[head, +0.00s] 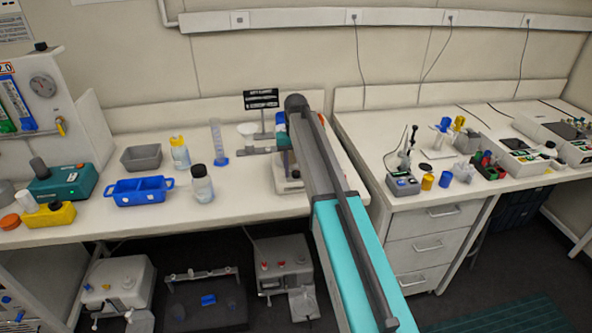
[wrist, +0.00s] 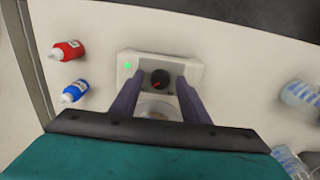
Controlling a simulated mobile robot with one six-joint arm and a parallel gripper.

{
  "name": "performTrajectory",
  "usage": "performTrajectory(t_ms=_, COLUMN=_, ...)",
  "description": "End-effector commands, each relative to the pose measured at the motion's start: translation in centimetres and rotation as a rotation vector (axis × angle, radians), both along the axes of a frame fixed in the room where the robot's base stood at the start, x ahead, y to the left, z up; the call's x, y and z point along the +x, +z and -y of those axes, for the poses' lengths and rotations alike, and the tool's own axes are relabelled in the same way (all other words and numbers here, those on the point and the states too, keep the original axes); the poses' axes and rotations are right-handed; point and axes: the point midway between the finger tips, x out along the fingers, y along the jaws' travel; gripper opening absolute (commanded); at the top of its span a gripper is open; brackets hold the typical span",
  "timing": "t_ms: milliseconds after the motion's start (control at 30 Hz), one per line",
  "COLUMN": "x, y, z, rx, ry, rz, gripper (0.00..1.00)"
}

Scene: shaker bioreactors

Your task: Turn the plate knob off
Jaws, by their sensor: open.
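The plate knob (wrist: 160,79) is a round black knob with a red mark on the front of a white hotplate unit (wrist: 192,70) in the wrist view. A green light (wrist: 127,66) glows left of the knob. My gripper (wrist: 160,83) is open, with its two dark fingers on either side of the knob in the picture. I cannot tell whether they touch it. The plate's top is mostly hidden behind my gripper; something round and pale shows between the fingers. In the head view my arm covers most of the bench spot where my gripper works.
In the wrist view a red bottle (wrist: 67,50) and a blue bottle (wrist: 74,91) stand left of the unit, and clear vessels (wrist: 298,94) at right. In the head view a blue tray (head: 138,192) and a dark-capped bottle (head: 202,184) stand left of my arm.

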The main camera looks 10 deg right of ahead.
Motion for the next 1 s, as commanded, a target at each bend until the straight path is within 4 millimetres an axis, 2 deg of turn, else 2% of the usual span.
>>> performTrajectory(t_ms=67, x=0.0, y=0.0, z=0.01, rx=0.0, ry=0.0, rz=0.0, gripper=0.4)
performTrajectory(t_ms=300, x=0.0, y=0.01, z=0.07, rx=0.0, ry=-0.001, rz=0.0, gripper=0.0)
performTrajectory(t_ms=667, x=0.01, y=-0.02, z=0.08, rx=-0.001, ry=0.034, rz=0.0, gripper=0.01)
performTrajectory(t_ms=1000, x=0.05, y=-0.09, z=0.07, rx=-0.001, ry=0.209, rz=0.0, gripper=0.01)
